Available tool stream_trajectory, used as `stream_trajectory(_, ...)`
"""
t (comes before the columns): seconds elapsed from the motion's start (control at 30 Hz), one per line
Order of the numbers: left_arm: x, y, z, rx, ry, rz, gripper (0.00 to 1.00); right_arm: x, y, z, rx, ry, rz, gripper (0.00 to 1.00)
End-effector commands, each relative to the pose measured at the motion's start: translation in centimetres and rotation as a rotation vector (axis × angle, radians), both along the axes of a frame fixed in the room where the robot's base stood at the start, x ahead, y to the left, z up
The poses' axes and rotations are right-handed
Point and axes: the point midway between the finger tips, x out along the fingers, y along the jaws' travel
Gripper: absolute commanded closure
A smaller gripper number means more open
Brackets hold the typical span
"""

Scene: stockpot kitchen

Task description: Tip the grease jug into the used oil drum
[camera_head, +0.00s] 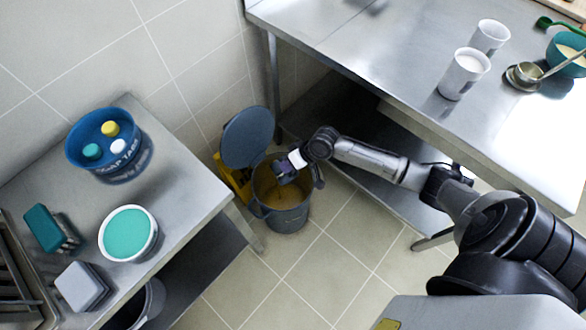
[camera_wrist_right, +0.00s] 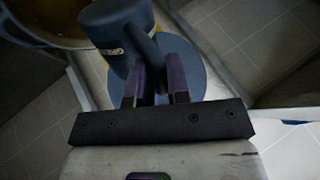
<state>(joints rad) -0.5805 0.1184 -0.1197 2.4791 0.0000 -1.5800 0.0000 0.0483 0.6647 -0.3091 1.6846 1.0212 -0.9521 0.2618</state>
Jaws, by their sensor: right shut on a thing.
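The used oil drum (camera_head: 283,218) stands open on the floor, a blue-grey bin with yellowish-brown oil inside. Its round lid (camera_head: 247,138) stands raised at the back left. My right gripper (camera_head: 297,160) reaches in from the right, above the drum's mouth. It is shut on the dark blue grease jug (camera_head: 285,173). In the right wrist view the jug (camera_wrist_right: 118,38) sits beyond the fingertips (camera_wrist_right: 158,82), its handle between them, with part of a yellow label showing. The drum's rim shows at upper left there. The jug looks tilted; I cannot see whether anything flows. My left gripper is out of view.
A steel table (camera_head: 185,165) at left holds a blue soap-tab tub (camera_head: 110,148), a teal-topped bowl (camera_head: 128,235) and sponges. A steel counter (camera_head: 400,60) at right holds white cups and a ladle. A yellow object (camera_head: 236,180) stands behind the drum. Floor in front is clear.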

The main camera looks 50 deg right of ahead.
Motion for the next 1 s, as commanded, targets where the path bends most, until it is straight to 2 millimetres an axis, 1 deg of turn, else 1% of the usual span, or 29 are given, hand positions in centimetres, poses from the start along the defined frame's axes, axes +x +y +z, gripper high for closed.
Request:
stream_trajectory(0.03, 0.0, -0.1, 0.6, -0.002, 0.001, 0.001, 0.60, 0.6, -0.1, 0.3, 0.006, 0.030, -0.003, 1.00)
stream_trajectory(0.1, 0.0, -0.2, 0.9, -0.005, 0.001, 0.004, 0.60, 1.2, -0.2, 0.3, 0.016, 0.079, -0.002, 1.00)
stream_trajectory(0.27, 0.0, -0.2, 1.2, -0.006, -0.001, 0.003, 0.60, 2.5, -0.4, 0.0, 0.040, 0.192, -0.001, 1.00)
stream_trajectory(0.4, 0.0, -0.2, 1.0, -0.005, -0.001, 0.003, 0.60, 3.7, -0.7, -0.3, 0.059, 0.291, -0.001, 1.00)
stream_trajectory(0.6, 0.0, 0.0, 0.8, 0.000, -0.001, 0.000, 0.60, 5.3, -1.0, -0.1, 0.086, 0.418, -0.001, 1.00)
stream_trajectory(0.77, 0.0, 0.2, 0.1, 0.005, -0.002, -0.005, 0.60, 6.6, -1.2, 0.0, 0.106, 0.518, 0.000, 1.00)
stream_trajectory(1.0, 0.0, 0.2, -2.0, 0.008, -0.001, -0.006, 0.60, 8.4, -1.5, -0.3, 0.133, 0.657, 0.000, 1.00)
